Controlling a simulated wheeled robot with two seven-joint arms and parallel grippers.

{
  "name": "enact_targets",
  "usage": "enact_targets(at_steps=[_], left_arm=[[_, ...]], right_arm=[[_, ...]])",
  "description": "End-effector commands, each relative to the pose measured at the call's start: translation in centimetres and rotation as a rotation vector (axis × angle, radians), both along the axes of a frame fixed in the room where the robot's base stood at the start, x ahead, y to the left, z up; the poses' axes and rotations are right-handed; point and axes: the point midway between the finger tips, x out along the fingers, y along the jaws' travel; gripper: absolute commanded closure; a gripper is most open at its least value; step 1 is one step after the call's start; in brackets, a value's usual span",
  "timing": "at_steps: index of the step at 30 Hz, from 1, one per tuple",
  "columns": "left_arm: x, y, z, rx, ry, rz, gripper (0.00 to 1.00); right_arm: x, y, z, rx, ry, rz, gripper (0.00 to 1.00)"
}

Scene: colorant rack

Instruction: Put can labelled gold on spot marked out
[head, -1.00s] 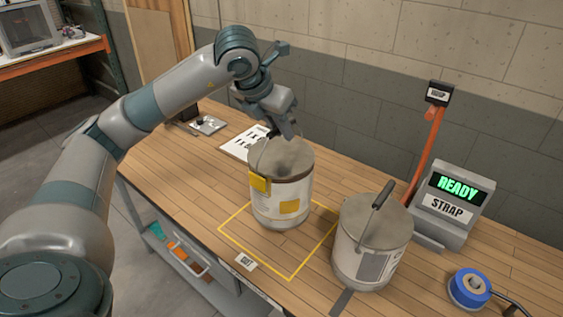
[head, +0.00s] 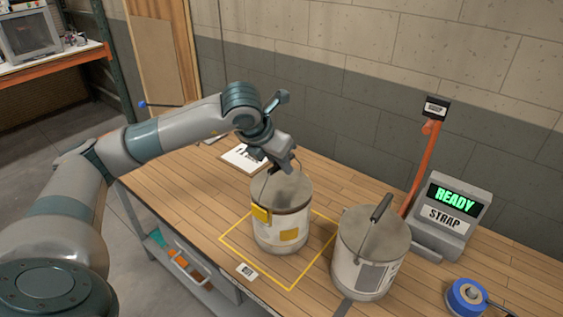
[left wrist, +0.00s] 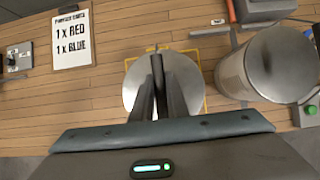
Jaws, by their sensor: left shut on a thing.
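A white can with yellow patches (head: 284,224) hangs or stands at the yellow outlined spot (head: 291,288); I cannot tell whether its base touches the table. In the left wrist view the fingers (left wrist: 157,95) grip the dark handle over the round lid (left wrist: 132,88). A second can (head: 368,255) with a grey label stands just right of the outline, its dark handle up. My right gripper is not in view.
A strap machine (head: 452,215) reading READY stands at the right, with an orange post (head: 418,165) beside it. A blue tape roll (head: 467,296) lies in front. A paper sheet (left wrist: 72,40) reads 1 x RED, 1 x BLUE.

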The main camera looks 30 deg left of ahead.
Motion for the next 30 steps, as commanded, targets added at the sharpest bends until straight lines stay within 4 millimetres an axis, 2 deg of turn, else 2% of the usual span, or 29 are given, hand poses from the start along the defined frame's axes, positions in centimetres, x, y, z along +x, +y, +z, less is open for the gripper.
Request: enact_targets(at_steps=[13, 14, 15, 16, 30], left_arm=[[0.06, 0.04, -0.64, 0.001, -0.004, 0.0, 1.0], [0.03, 0.04, -0.61, 0.001, -0.002, 0.0, 0.82], [0.03, 0.04, -0.56, 0.001, -0.002, 0.0, 0.72], [0.03, 0.04, -0.56, 0.001, -0.002, 0.0, 0.68], [-0.09, 0.05, -0.19, 0.0, -0.004, 0.0, 0.68]], right_arm=[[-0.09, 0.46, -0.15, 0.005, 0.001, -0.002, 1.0], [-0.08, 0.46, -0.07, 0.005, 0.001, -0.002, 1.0], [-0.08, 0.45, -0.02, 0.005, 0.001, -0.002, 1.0], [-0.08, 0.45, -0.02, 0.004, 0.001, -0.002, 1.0], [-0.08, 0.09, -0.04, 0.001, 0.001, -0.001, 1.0]])
